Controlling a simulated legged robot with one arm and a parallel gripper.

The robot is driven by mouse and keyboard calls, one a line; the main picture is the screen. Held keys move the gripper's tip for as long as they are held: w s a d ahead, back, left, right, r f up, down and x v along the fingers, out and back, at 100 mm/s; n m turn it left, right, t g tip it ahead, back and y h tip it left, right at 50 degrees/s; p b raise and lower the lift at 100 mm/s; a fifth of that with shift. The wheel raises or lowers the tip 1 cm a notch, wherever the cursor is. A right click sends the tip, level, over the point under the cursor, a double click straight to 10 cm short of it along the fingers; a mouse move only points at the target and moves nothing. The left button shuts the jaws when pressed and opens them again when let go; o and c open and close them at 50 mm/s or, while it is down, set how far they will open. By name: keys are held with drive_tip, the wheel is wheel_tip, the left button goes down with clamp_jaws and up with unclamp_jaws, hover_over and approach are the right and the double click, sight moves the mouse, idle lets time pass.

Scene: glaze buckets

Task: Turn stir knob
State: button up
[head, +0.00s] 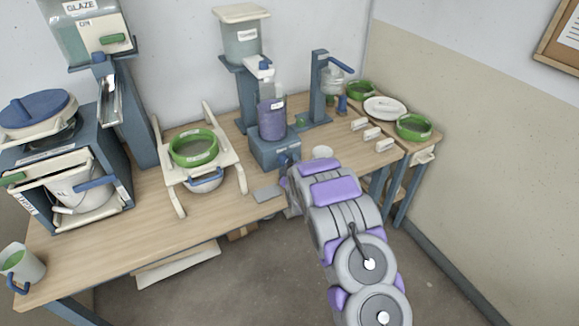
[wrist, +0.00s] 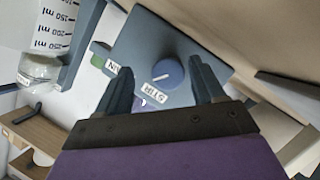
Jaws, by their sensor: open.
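In the head view my gripper (head: 289,170) is at the front of the blue-grey stirrer base (head: 273,150), which carries a purple container (head: 271,118). The knob is hidden there by my arm.
A green button (wrist: 98,61) with a label is left of the knob. On the wooden table (head: 150,228) stand a sieve frame with a green ring (head: 194,148), a blue stand (head: 318,90) and a white bucket (head: 82,190). A grey plate (head: 267,193) lies before the stirrer base.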

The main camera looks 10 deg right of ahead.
drive_tip(key=shift+w+a+f, duration=0.1)
drive_tip(key=shift+w+a, duration=0.25)
drive_tip(key=shift+a, duration=0.3)
drive_tip(key=shift+w+a+f, duration=0.1)
drive_tip(key=shift+w+a, duration=0.2)
drive_tip(key=shift+a, duration=0.35)
drive_tip(key=shift+d, duration=1.2)
drive_tip(key=shift+c, duration=1.1)
drive_tip(key=shift+a+r, duration=0.1)
drive_tip(key=shift+a, duration=0.65)
drive_tip(key=c, duration=0.5)
drive_tip(key=shift+a, duration=0.1)
drive_tip(key=shift+c, duration=1.3)
drive_tip(key=shift+d, duration=0.35)
drive_tip(key=shift+c, duration=0.3)
drive_tip(key=shift+s, duration=0.1)
drive_tip(key=shift+a, duration=0.15)
drive_tip(key=shift+p, duration=0.55)
